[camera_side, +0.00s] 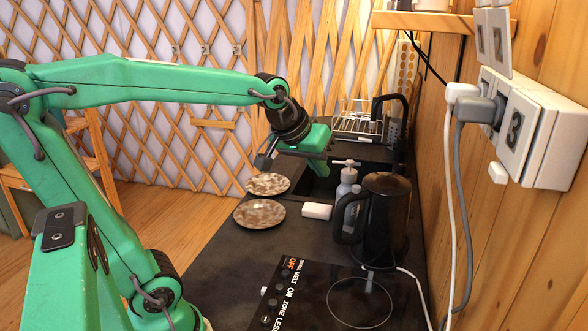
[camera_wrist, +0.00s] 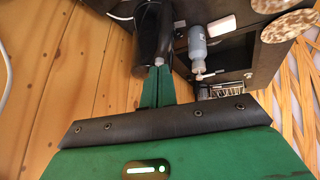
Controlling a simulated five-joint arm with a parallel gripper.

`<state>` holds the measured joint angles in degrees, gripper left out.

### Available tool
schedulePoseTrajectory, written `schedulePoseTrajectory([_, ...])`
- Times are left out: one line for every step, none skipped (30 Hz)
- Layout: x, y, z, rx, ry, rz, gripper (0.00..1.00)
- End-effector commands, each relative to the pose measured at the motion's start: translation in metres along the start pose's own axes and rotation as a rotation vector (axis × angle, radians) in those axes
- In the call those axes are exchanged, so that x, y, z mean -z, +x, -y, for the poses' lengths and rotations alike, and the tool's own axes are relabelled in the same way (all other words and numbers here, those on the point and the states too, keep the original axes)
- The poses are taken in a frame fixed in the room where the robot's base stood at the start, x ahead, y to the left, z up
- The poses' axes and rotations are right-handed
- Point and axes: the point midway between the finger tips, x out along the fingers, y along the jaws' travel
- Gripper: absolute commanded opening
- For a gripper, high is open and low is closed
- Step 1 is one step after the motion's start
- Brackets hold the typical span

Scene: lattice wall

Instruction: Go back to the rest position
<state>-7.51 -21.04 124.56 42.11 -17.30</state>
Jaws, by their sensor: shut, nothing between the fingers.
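My green gripper (camera_side: 320,152) hangs in the air over the sink end of the dark counter, at the end of my outstretched arm. In the wrist view its two green fingers (camera_wrist: 159,74) are together with nothing between them. They overlap the black kettle (camera_wrist: 154,32) in that picture, but the side view shows the kettle (camera_side: 385,215) standing apart on the counter, nearer the camera. The rest position itself is not marked in either view.
Two speckled plates (camera_side: 259,214), a white block (camera_side: 317,211) and a soap bottle (camera_side: 346,185) stand on the counter near the sink. A wire rack (camera_side: 355,118) and dark tap are behind. A wooden wall with switches (camera_side: 535,125) bounds the right.

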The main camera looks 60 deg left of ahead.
Motion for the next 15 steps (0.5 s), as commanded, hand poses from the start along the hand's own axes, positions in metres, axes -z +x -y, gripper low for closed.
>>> schedulePoseTrajectory([-0.015,-0.007,-0.001,-0.007,0.04,0.008,0.0])
schedulePoseTrajectory([-0.023,-0.009,-0.001,-0.009,0.064,0.016,0.0])
schedulePoseTrajectory([-0.034,-0.013,-0.001,-0.012,0.097,0.026,0.0])
schedulePoseTrajectory([-0.043,-0.016,0.0,-0.015,0.122,0.033,0.0])
schedulePoseTrajectory([-0.051,-0.018,0.0,-0.018,0.147,0.04,0.0])
schedulePoseTrajectory([-0.063,-0.021,0.001,-0.022,0.18,0.049,0.0])
schedulePoseTrajectory([-0.071,-0.023,0.002,-0.024,0.203,0.056,0.0])
schedulePoseTrajectory([-0.079,-0.025,0.003,-0.027,0.228,0.064,0.0])
schedulePoseTrajectory([-0.09,-0.027,0.004,-0.031,0.258,0.072,0.0])
schedulePoseTrajectory([-0.097,-0.028,0.005,-0.034,0.279,0.078,0.0])
schedulePoseTrajectory([-0.104,-0.029,0.006,-0.036,0.299,0.084,0.0])
schedulePoseTrajectory([-0.112,-0.031,0.007,-0.04,0.324,0.091,0.0])
schedulePoseTrajectory([-0.118,-0.031,0.009,-0.042,0.341,0.096,0.0])
schedulePoseTrajectory([-0.123,-0.032,0.009,-0.044,0.356,0.1,0.0])
schedulePoseTrajectory([-0.128,-0.033,0.011,-0.046,0.372,0.104,0.0])
